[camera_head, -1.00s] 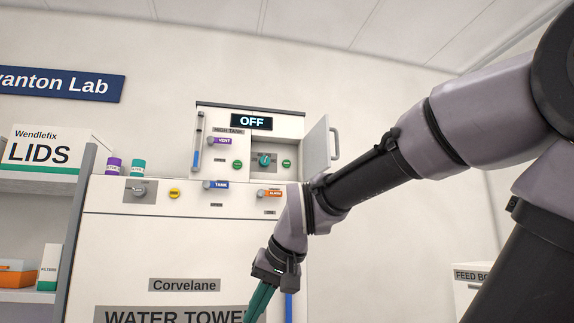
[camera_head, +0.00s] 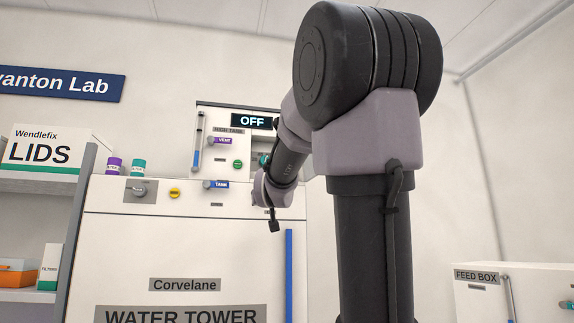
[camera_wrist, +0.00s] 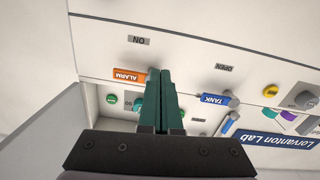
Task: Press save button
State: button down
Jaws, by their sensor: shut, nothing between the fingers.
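No label reading "save" is legible, so I cannot tell which button is the save button. A green button (camera_head: 238,163) sits below the VENT lever on the white water tower (camera_head: 150,245). Another green button (camera_wrist: 111,99) shows in the wrist view beside a teal knob (camera_wrist: 138,104), which my fingers partly cover. A yellow button (camera_head: 174,193) is on the lower panel, also in the wrist view (camera_wrist: 270,90). My gripper (camera_wrist: 160,72) is shut and empty, its green fingers in front of the panel between the ALARM and TANK levers. My arm hides it in the head view.
The orange ALARM lever (camera_wrist: 129,75) and blue TANK lever (camera_wrist: 214,99) flank my fingers. An open door (camera_wrist: 45,125) stands out from the panel. The display (camera_head: 251,121) reads OFF. A shelf of boxes (camera_head: 40,150) is at left, a feed box (camera_head: 480,290) at right.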

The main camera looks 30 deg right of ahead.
jog(key=d+r+t+h, duration=0.2)
jog(key=d+r+h, duration=0.2)
jog(key=d+r, duration=0.2)
jog(key=w+d+r+t+h, duration=0.1)
jog(key=d+r+h, duration=0.4)
jog(key=r, duration=0.6)
jog(key=shift+w+d+r+t+h, duration=0.3)
jog(key=shift+d+t, duration=0.6)
jog(key=shift+w+m, duration=0.1)
jog(key=shift+m, duration=0.2)
jog(key=shift+w+d, duration=0.4)
jog(key=shift+w, duration=1)
jog(key=shift+w+d, duration=0.4)
jog(key=shift+w, duration=0.95)
jog(key=shift+w+d, duration=0.4)
jog(key=shift+w, duration=1)
jog(key=shift+w, duration=0.1)
jog(key=shift+w+d, duration=0.1)
jog(key=shift+w, duration=0.2)
jog(key=shift+w+d, duration=0.15)
jog(key=shift+w, duration=0.25)
jog(key=shift+r, duration=0.2)
